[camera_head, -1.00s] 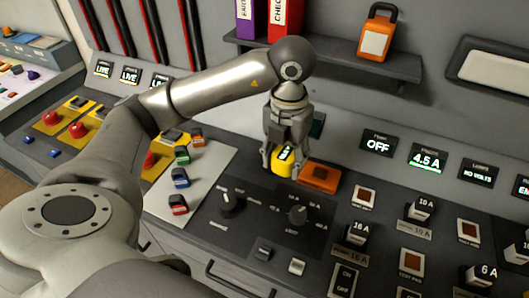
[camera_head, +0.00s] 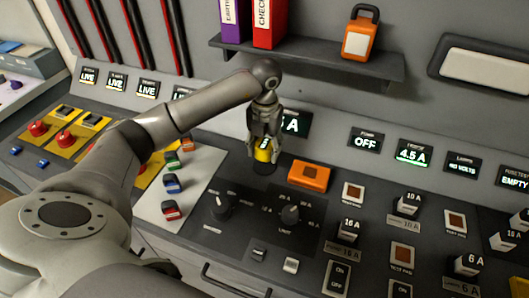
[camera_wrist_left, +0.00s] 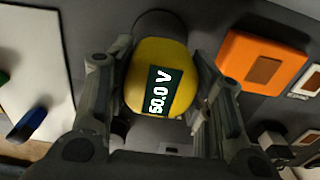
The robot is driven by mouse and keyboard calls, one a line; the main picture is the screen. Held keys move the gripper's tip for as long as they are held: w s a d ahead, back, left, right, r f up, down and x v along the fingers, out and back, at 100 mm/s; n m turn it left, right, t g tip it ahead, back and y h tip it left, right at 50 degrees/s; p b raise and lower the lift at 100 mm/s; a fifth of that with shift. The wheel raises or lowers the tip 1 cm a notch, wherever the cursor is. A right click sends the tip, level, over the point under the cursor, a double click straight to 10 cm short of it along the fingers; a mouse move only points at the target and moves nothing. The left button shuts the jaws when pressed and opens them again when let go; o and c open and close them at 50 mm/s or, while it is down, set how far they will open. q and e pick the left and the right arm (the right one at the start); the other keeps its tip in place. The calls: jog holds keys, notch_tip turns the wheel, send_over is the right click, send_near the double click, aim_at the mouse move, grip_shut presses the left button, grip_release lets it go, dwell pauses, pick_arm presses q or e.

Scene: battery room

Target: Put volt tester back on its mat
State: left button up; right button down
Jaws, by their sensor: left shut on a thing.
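The volt tester (camera_head: 263,150) is yellow with a dark display. In the left wrist view the tester (camera_wrist_left: 157,78) reads 50.0 V. My left gripper (camera_head: 264,146) is shut on it, with a finger on each side. A dark round mat (camera_head: 264,168) lies on the console just under the tester. In the left wrist view a dark round edge (camera_wrist_left: 165,20) shows past the tester's far end. I cannot tell whether the tester touches the mat. My right gripper is not in view.
An orange box (camera_head: 309,175) sits close to the right of the tester. A white panel with coloured blocks (camera_head: 195,188) is to the left. Knobs (camera_head: 290,214) lie in front, and a lit display (camera_head: 297,123) stands behind. A shelf (camera_head: 310,57) hangs above.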

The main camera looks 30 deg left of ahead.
aim_at(265, 155)
pick_arm(q)
jog(key=shift+w+a+f, duration=0.25)
jog(key=shift+w+f, duration=0.05)
jog(key=shift+f, duration=0.2)
notch_tip(265, 155, down, 2)
jog(key=shift+f+p, duration=0.2)
jog(key=shift+p, duration=0.1)
jog(key=shift+f, duration=0.2)
jog(key=shift+f, duration=0.1)
jog(key=o, duration=0.5)
jog(key=shift+f, duration=0.1)
jog(key=o, duration=0.4)
